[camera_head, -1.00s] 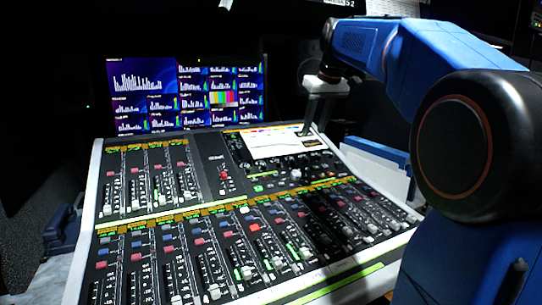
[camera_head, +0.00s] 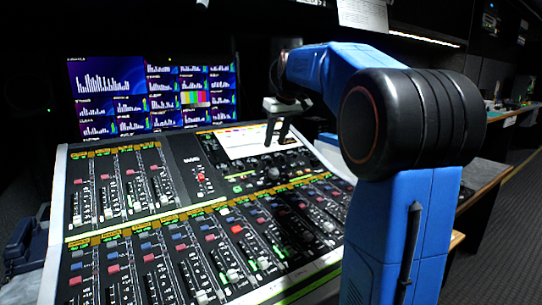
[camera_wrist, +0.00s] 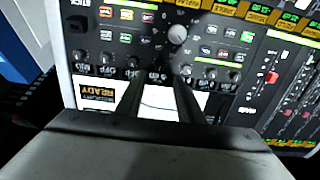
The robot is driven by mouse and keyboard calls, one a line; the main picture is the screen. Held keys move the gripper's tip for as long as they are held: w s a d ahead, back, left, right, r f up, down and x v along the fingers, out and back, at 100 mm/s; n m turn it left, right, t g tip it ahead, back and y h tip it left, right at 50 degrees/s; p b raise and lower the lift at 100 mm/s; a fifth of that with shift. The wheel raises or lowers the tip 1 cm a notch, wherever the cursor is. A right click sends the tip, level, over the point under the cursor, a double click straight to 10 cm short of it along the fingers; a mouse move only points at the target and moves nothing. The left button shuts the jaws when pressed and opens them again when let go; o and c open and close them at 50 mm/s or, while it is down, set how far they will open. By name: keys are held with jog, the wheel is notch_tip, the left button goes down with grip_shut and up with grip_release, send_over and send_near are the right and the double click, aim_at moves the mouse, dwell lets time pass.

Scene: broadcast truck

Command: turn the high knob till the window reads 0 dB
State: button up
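The mixing console (camera_head: 185,160) carries a tilted light screen (camera_head: 232,146), with a row of small dark knobs (camera_head: 262,168) below it. The wrist view shows this panel upside down: the screen (camera_wrist: 160,104), partly hidden by my fingers, the row of knobs (camera_wrist: 107,58), and a larger grey knob (camera_wrist: 178,34). I cannot tell which knob is the high one, and no dB reading is legible. My gripper (camera_head: 276,142) is above the screen's right part. In the wrist view its two fingers (camera_wrist: 157,88) are apart with nothing between them, their tips pointing towards the knob row.
Channel strips with faders (camera_head: 200,235) fill the console's front and left. A monitor wall (camera_head: 150,95) stands behind. A blue handset (camera_head: 25,245) is at the left. A desk (camera_head: 485,185) runs along the right, with floor beside it.

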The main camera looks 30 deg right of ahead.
aim_at(271, 160)
jog(key=x, duration=0.7)
jog(key=shift+f, duration=0.15)
grip_shut()
